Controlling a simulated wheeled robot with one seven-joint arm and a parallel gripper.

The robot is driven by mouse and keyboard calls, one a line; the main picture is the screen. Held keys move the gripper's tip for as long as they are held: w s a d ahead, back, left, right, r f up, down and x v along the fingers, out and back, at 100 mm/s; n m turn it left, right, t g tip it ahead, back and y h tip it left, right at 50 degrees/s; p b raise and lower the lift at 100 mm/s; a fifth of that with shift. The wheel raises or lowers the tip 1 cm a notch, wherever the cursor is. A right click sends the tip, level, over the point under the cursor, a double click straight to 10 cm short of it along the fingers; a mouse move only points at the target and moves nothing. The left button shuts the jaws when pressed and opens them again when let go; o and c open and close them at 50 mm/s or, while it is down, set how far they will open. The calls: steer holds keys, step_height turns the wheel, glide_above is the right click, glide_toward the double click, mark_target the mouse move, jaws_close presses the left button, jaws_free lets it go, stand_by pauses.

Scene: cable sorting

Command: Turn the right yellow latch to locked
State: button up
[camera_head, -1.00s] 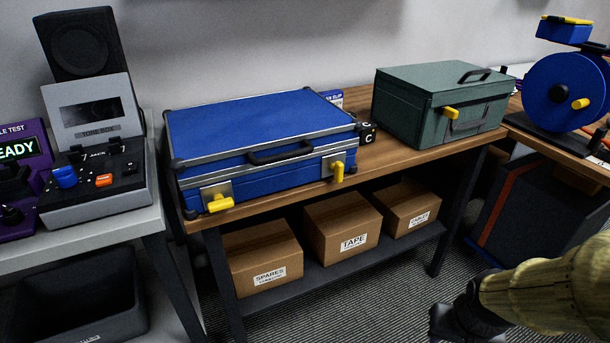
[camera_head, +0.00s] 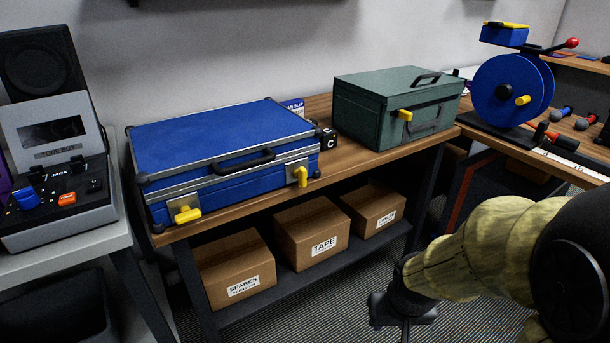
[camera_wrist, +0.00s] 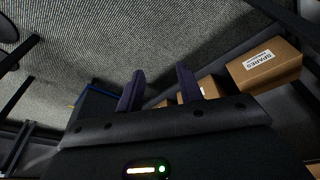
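A closed blue case (camera_head: 215,140) lies on the wooden bench. Its right yellow latch (camera_head: 302,176) stands upright on a metal plate at the front right. Its left yellow latch (camera_head: 187,215) lies roughly level on a plate at the front left. A black handle (camera_head: 245,160) is between them. My gripper (camera_head: 403,318) is low in front of the bench, to the right of the case and well apart from it. In the wrist view my gripper (camera_wrist: 160,78) has its two dark fingers spread with nothing between them. The latches do not show in the wrist view.
A green box (camera_head: 385,105) with its own yellow latch (camera_head: 405,115) stands right of the case. A black "C" block (camera_head: 328,139) sits beside the case. Cardboard boxes (camera_head: 318,235) fill the lower shelf. A tone box (camera_head: 60,190) stands at left, a blue reel (camera_head: 505,90) at right.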

steer(key=w+a+r+n+t+y+p, duration=0.1)
steer(key=w+r+n+t+y+p, duration=0.15)
steer(key=w+p, duration=0.4)
steer(key=w+a+r+n+t+y+p, duration=0.1)
steer(key=w+a+r+n+t+p, duration=0.2)
steer(key=w+p, duration=0.35)
steer(key=s+a+r+n+t+y+p, duration=0.1)
steer(key=a+r+t+y+p, duration=0.2)
steer(key=r+t+y+p, duration=0.3)
step_height(320, 180, up, 5)
steer(key=p, duration=0.6)
steer(key=shift+s+a+r+t+p, duration=0.15)
steer(key=shift+s+a+t+p, duration=0.15)
steer(key=shift+a+t+p, duration=0.05)
steer(key=shift+y, duration=0.25)
steer(key=b+x, duration=0.1)
steer(key=b, duration=0.1)
steer(key=b+x, duration=0.4)
steer(key=b, duration=0.1)
steer(key=shift+d+f, duration=0.15)
steer(key=shift+f, duration=0.1)
